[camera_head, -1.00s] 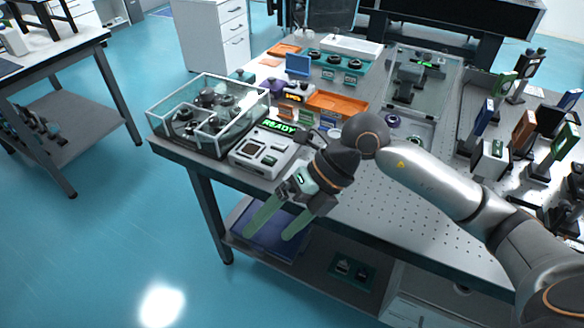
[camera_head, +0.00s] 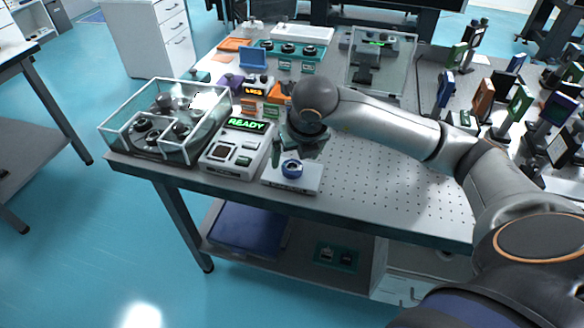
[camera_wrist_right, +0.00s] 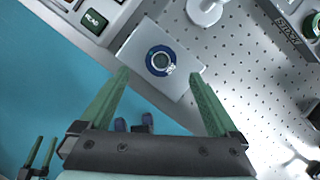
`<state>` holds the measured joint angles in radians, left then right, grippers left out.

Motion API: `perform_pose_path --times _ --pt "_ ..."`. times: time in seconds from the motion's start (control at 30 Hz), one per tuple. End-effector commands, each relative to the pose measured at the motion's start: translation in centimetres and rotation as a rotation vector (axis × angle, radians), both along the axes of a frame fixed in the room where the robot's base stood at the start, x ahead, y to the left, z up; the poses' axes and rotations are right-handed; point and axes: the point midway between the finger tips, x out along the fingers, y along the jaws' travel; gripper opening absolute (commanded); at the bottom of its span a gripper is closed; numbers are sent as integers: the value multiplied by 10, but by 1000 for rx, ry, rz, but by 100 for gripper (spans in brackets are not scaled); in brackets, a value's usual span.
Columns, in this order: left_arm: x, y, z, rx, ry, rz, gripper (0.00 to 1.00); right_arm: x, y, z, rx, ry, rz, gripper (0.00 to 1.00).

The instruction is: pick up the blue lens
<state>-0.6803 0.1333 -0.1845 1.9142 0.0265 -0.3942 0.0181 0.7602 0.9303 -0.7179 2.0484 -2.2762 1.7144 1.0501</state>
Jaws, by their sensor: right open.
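The blue lens (camera_head: 292,169) is a dark blue ring lying on a pale rectangular plate (camera_head: 308,180) near the table's front edge. In the right wrist view the blue lens (camera_wrist_right: 160,61) lies just beyond the fingertips, roughly centred between them. My right gripper (camera_head: 297,152) is over the plate with its green fingers pointing down; it is open and empty. The wrist view shows both right fingers (camera_wrist_right: 160,75) well apart, one on each side of the lens's line. My left gripper (camera_wrist_right: 42,151) shows small at the lower left of the wrist view, its two fingers apart.
A grey device with a green READY display (camera_head: 236,150) stands just left of the plate. A glass-walled case (camera_head: 205,120) is further left. Behind are an orange tray (camera_head: 279,93) and teal holders. Bare perforated tabletop (camera_head: 390,175) lies to the right.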

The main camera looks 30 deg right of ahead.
Motion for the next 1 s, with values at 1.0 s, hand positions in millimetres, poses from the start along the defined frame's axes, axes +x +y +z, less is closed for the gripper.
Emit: perform_pose_path --times 1.0 --pt "0 0 7 -2 -1 1 64 22 -8 -47 2 1 2 59"
